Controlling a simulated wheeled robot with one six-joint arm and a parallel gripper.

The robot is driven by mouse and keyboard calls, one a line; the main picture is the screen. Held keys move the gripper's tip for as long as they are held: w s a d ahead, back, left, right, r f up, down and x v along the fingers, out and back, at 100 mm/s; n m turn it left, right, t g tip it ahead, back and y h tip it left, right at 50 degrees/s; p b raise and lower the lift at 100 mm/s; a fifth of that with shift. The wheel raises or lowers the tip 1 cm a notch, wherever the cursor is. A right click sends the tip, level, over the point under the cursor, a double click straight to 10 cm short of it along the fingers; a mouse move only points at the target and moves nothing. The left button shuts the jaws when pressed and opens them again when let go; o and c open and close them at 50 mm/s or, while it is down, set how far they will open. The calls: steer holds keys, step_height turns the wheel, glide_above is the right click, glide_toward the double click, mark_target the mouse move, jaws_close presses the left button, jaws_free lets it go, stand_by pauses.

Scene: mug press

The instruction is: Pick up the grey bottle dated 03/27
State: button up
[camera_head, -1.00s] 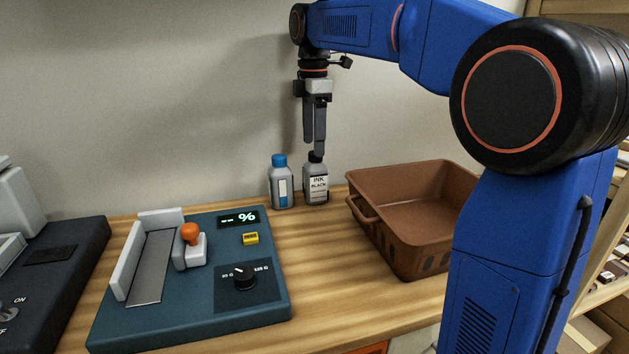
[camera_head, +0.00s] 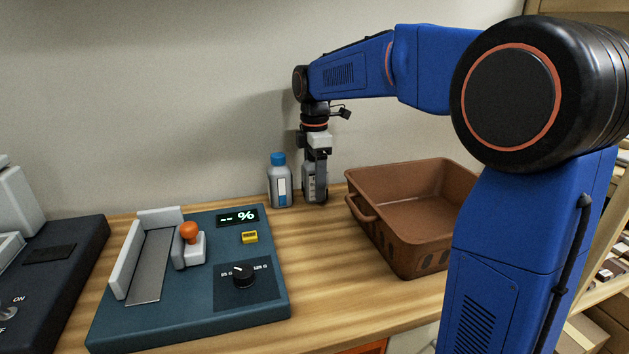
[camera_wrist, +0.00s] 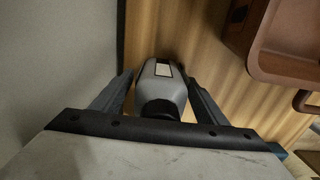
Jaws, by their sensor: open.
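A grey bottle with a black cap and a label stands upright at the back of the wooden table; in the head view this bottle (camera_head: 309,182) is partly hidden behind my fingers. My gripper (camera_head: 322,192) is open and lowered around it. In the wrist view the bottle (camera_wrist: 162,88) lies between my two spread fingers (camera_wrist: 160,97), with its black cap nearest the camera. A gap shows on the right side. A second grey bottle with a blue cap (camera_head: 279,182) stands just to the left. I cannot read a date on either bottle.
A brown plastic basket (camera_head: 399,243) stands close on the right. A teal device (camera_head: 190,326) with an orange knob and a dial sits at the front left. The wall is close behind the bottles. Bare table lies in front of them.

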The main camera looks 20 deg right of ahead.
steer(key=shift+f, duration=0.5)
